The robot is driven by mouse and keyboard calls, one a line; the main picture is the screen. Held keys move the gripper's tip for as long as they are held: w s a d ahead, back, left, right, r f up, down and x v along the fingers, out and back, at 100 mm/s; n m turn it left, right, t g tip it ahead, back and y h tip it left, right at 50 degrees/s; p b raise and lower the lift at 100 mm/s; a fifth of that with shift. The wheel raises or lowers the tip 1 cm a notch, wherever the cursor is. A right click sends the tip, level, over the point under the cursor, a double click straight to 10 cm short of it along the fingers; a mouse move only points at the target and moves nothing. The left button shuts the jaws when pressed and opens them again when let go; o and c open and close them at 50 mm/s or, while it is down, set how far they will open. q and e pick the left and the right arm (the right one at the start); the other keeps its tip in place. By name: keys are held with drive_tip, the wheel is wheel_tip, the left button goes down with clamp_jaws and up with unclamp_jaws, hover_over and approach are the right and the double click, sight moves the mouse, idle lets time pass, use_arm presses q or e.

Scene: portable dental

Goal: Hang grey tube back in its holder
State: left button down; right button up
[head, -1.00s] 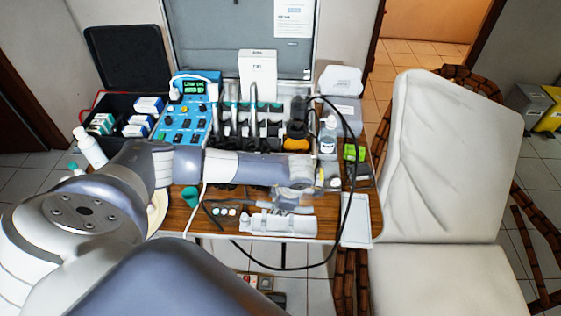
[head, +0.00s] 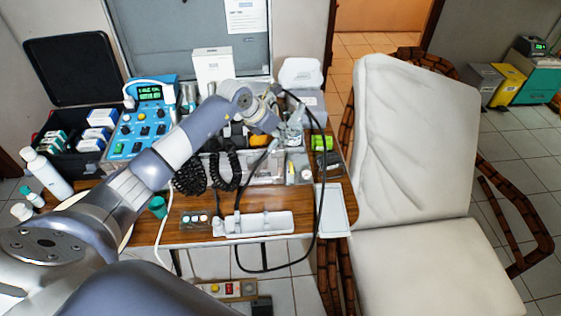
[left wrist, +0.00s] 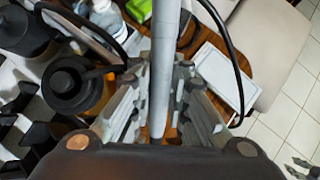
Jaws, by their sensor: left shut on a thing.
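The grey tube (left wrist: 165,60) stands between the fingers of my left gripper (left wrist: 158,105) in the left wrist view, and the gripper is shut on it. In the head view my left gripper (head: 288,132) is above the right part of the table, in front of the grey box. The tube is hard to make out there. Black holders (left wrist: 22,100) show at the left of the left wrist view, apart from the tube; I cannot tell which is the tube's own. In the head view my arm hides much of the holder row. My right gripper is not in view.
A black hose (head: 318,205) loops over the table's front edge. A blue control unit (head: 141,118) stands at the left, a white tray (head: 331,208) at the right front. A clear bottle (left wrist: 141,10) is near the gripper. A pale chair (head: 412,140) stands right.

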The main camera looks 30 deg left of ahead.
use_arm(q)
drive_tip(key=w+a+r+n+t, duration=0.1)
drive_tip(key=a+r, duration=0.1)
drive_tip(key=a, duration=0.1)
drive_tip(key=w+a+r+n+t+b, duration=0.1)
drive_tip(key=a+r+t, duration=0.1)
drive_tip(key=a, duration=0.1)
drive_tip(key=w+a+r+n+t, duration=0.2)
drive_tip(key=a, duration=0.1)
drive_tip(key=shift+r+y+b, duration=0.3)
drive_tip(key=shift+b, duration=0.05)
drive_tip(key=s+a+r+n+t+y+b, duration=0.1)
drive_tip(key=a+n+t+y+b, duration=0.1)
drive_tip(key=a, duration=0.7)
drive_tip(key=shift+a+r+n+t+y+b, duration=0.3)
drive_tip(key=shift+n+t+b, duration=0.2)
drive_tip(key=shift+t+b, duration=0.1)
drive_tip(key=shift+s+f, duration=0.15)
drive_tip(key=shift+s, duration=0.05)
drive_tip(key=shift+s+d+f, duration=0.15)
drive_tip(key=shift+s+f, duration=0.05)
drive_tip(key=shift+f, duration=0.2)
drive_tip(key=shift+f, duration=0.1)
